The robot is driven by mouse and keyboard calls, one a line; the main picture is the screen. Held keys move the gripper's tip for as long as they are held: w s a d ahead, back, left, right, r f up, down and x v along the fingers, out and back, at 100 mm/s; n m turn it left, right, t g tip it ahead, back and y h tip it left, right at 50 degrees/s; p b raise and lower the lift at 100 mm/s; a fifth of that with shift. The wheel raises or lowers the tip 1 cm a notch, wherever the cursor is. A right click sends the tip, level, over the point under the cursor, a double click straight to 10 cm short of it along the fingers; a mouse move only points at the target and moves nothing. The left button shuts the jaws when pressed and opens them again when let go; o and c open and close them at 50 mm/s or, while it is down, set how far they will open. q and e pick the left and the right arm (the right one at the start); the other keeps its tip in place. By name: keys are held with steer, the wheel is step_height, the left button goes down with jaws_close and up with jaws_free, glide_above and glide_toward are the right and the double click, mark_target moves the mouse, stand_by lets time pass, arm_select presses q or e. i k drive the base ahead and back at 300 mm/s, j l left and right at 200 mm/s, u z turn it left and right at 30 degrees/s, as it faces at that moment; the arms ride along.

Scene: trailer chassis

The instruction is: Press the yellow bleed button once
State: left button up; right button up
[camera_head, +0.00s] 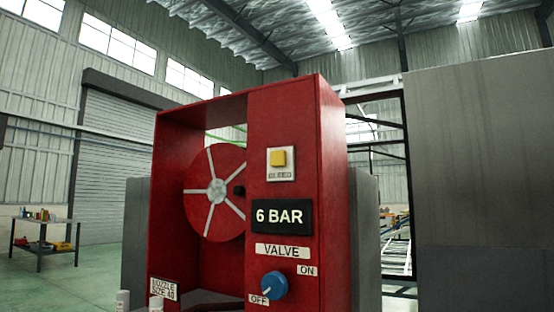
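The small label under the button is too small to read. Below it a black display (283,216) reads "6 BAR". Under that, a VALVE label (283,251) sits above a blue knob (274,285), which has OFF at its lower left and ON at its upper right. The knob's pointer direction is hard to tell.
A red reel (215,192) with pale spokes sits in the cabinet's open left bay, above a "NOZZLE SIZE 40" label (163,289). A large grey panel (480,180) stands at right. A workbench (45,222) is far left. The space before the button looks clear.

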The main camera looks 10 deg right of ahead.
mark_target(278, 158)
steer(key=i+j+z, duration=0.15)
steer(key=j, duration=0.35)
steer(key=i+j+z, duration=0.15)
steer(key=j, duration=0.3)
steer(key=j+z, duration=0.15)
steer(key=j, duration=0.35)
steer(key=k+j+z, duration=0.1)
steer(key=j, duration=0.25)
steer(key=k+j+z, duration=0.1)
steer(key=j, duration=0.25)
steer(key=i+l, duration=0.35)
steer(key=l, duration=0.1)
